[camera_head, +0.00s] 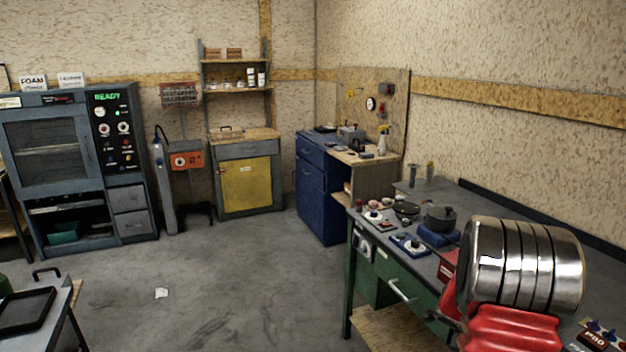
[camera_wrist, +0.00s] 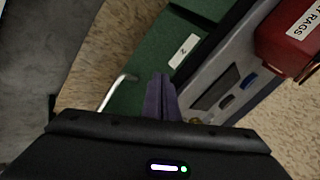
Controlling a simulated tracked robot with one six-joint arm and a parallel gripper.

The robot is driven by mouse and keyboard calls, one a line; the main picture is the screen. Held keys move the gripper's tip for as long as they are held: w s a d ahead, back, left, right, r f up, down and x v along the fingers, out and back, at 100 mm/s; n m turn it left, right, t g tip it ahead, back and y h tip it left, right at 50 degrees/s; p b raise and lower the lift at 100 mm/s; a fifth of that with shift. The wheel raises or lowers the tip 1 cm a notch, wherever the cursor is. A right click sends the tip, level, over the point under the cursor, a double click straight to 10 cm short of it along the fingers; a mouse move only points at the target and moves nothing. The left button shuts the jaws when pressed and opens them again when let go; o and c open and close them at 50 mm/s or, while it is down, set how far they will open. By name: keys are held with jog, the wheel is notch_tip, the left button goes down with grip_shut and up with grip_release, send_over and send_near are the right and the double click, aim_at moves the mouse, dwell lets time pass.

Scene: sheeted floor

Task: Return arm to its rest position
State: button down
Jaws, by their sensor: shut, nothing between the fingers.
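My gripper (camera_wrist: 160,97) shows in the wrist view as two dark purple fingers pressed together, pointing away from the camera. It is shut and empty. Beyond the fingers is the green drawer front (camera_wrist: 138,98) of a workbench with a pale handle, seen tilted. I cannot tell the distance between the fingertips and the bench. In the camera_head view my arm, red with a ribbed metal part, is at the lower right, in front of the green workbench (camera_head: 394,268). It hides part of the bench top. The gripper itself cannot be made out there.
The bench top carries a dark pot (camera_head: 440,218) and small parts. A red rags box (camera_wrist: 289,38) shows in the wrist view. A blue cabinet (camera_head: 322,195), yellow-doored cabinet (camera_head: 249,184) and grey machine (camera_head: 52,150) line the back. The middle floor (camera_head: 230,275) is mostly clear.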

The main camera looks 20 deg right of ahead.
jog(key=w+a+r+n+t+y, duration=0.1)
jog(key=w+a+r+n+t, duration=0.35)
jog(key=w+a, duration=0.2)
jog(key=w+a+r+n+t+y, duration=0.1)
jog(key=a+r+n+y, duration=0.3)
jog(key=a, duration=0.6)
jog(key=w+a+r+n+t+y, duration=0.15)
jog(key=a+r+n, duration=0.25)
jog(key=a+n, duration=0.5)
jog(key=s+a+r+n+g, duration=0.1)
jog(key=s+a+r+n, duration=0.4)
jog(key=s+a, duration=0.6)
jog(key=s+a+r+n+g, duration=0.1)
jog(key=s+a+r+n, duration=0.5)
jog(key=s+a, duration=0.4)
jog(key=shift+s+a+n+g+y, duration=0.35)
jog(key=shift+s+a+y, duration=0.1)
jog(key=shift+a, duration=0.5)
